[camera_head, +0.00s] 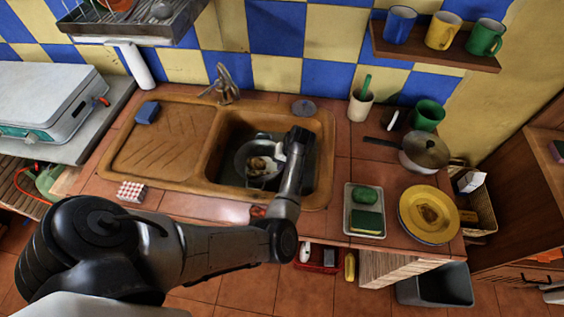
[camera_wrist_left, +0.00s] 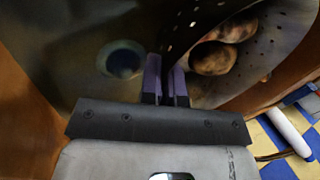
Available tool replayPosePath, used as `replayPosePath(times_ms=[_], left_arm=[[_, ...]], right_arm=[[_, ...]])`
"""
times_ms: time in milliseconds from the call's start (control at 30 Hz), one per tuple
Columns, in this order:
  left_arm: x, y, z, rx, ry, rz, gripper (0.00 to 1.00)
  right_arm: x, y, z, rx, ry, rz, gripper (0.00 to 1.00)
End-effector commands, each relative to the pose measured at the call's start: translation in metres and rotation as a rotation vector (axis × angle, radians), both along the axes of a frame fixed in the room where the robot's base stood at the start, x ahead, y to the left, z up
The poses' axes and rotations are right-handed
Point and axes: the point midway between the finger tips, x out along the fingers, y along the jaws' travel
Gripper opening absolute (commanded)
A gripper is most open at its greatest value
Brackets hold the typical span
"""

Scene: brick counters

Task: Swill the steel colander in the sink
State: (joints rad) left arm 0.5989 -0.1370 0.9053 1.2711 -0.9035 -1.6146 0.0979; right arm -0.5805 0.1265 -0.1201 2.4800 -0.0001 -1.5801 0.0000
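The steel colander (camera_head: 243,160) sits in the basin of the brown sink (camera_head: 209,150), partly hidden by my left arm. Brown, potato-like things (camera_head: 258,165) lie in it. The left wrist view shows its perforated wall (camera_wrist_left: 240,28) close up, with the brown lumps (camera_wrist_left: 212,58) inside. My left gripper (camera_head: 283,160) reaches down into the basin at the colander's right side. In the left wrist view its purple fingers (camera_wrist_left: 166,82) are nearly together at the colander's edge, with a thin dark strip between them. My right gripper is not in view.
The tap (camera_head: 224,85) stands behind the basin. A round drain (camera_wrist_left: 122,60) shows beside the colander. The ribbed drainboard (camera_head: 160,145) is mostly clear.

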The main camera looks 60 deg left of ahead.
Motion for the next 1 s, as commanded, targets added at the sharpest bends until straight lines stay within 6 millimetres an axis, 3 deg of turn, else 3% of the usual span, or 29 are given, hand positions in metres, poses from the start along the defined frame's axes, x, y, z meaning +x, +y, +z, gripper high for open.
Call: replayPosePath(times_ms=[500,1000], left_arm=[[0.0,0.001,-0.044,0.001,0.001,0.0,0.0],[0.0,0.0,-0.053,0.0,0.0,0.0,0.0]], right_arm=[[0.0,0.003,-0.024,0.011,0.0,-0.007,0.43],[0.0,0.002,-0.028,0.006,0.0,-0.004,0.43]])
